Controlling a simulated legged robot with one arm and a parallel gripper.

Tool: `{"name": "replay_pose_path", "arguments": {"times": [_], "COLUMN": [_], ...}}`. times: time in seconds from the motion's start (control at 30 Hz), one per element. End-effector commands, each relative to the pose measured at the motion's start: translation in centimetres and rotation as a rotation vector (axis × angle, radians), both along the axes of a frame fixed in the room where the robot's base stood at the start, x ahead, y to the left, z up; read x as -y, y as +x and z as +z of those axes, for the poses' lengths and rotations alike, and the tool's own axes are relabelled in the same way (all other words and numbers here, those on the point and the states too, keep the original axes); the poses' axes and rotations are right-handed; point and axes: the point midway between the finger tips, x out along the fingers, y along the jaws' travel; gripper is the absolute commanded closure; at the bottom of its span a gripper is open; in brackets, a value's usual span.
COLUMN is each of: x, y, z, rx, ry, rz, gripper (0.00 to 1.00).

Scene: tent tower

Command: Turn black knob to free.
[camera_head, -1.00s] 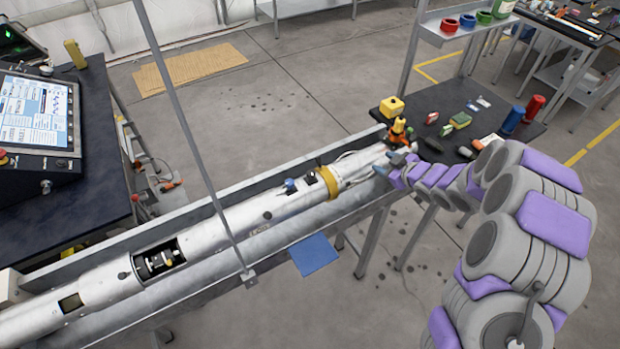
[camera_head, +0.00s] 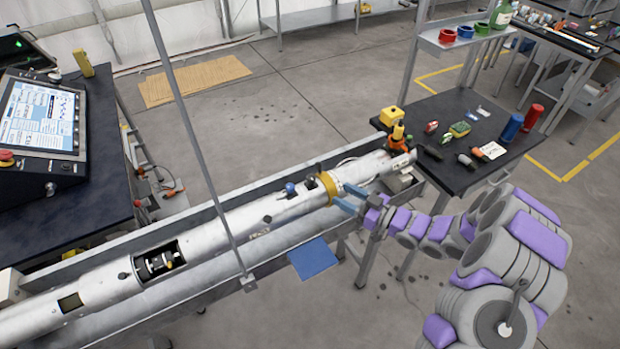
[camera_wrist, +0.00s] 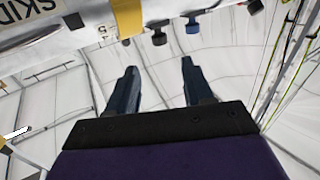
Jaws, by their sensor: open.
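The black knob (camera_head: 311,183) sticks up from the silver tube (camera_head: 225,222) just left of the yellow band (camera_head: 328,188). In the wrist view the black knob (camera_wrist: 158,38) stands between the yellow band (camera_wrist: 127,18) and the blue knob (camera_wrist: 192,26), beyond the fingertips. My gripper (camera_head: 339,195) is open and empty, near the band's right side in the head view. In the wrist view my gripper's two fingers (camera_wrist: 158,66) point toward the tube, apart from the black knob. The knob's marking cannot be read.
The tube lies in a long grey trough. A thin grey post (camera_head: 205,165) rises in front of it. A black table (camera_head: 455,115) with tools, a yellow box and cans stands at the right. A control screen (camera_head: 40,115) stands at the left.

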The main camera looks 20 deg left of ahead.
Motion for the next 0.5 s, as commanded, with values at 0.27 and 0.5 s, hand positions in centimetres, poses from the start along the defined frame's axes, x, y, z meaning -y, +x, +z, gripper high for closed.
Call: {"name": "replay_pose_path", "arguments": {"times": [0.27,0.5], "x": [-4.2,-7.4], "y": [0.9,1.9], "z": [-0.1,-0.1], "rx": [0.001,0.002], "ry": [0.001,-0.003], "rz": [0.003,0.000], "gripper": [0.49,0.49]}}
